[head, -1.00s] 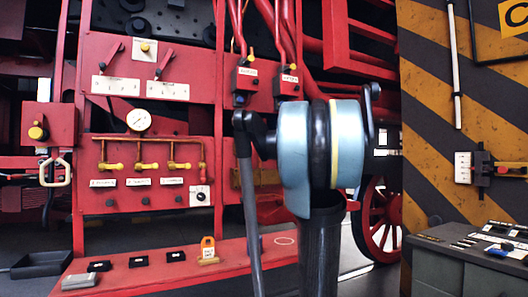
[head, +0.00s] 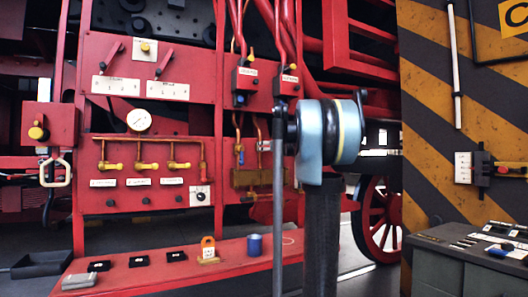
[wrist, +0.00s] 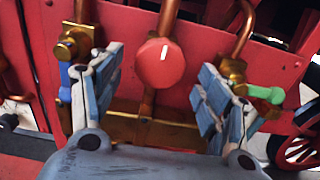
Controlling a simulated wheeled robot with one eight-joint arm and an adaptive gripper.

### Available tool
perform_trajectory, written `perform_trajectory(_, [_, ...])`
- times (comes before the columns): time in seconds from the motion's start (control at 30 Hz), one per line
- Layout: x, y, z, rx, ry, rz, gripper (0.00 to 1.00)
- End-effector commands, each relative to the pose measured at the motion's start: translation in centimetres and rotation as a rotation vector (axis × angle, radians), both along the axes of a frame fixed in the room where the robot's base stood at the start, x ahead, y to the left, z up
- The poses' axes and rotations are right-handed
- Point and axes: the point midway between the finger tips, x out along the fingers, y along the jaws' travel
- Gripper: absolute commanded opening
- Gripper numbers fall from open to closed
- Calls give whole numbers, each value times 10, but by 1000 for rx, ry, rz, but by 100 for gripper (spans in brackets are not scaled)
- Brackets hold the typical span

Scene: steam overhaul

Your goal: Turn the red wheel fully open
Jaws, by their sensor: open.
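The red wheel (wrist: 160,62) is a faceted red knob with a white mark, in the upper middle of the wrist view. It sits on a copper pipe, in front of a red panel. My gripper (wrist: 158,95) is open, with one blue-grey finger to the left of the wheel and one to the right. Gaps show between the wheel and both fingers, and nothing is held. In the head view I cannot make out the wheel or the fingers; my arm covers part of the pipe area.
Brass fittings flank the wheel, one with a blue handle (wrist: 66,82) at left and one with a green handle (wrist: 265,94) at right, close to the fingers. A brass block (head: 246,178) lies behind. A blue cup (head: 254,245) stands on the red shelf (head: 222,262).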

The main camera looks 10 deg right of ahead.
Motion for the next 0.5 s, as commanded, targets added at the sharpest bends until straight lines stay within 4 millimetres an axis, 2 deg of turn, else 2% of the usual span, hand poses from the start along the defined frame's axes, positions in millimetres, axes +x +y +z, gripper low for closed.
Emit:
perform_trajectory(0.2, [27, 9, 0, 0, 0, 1, 69])
perform_trajectory(0.5, [40, 14, 0, 0, 0, 1, 69])
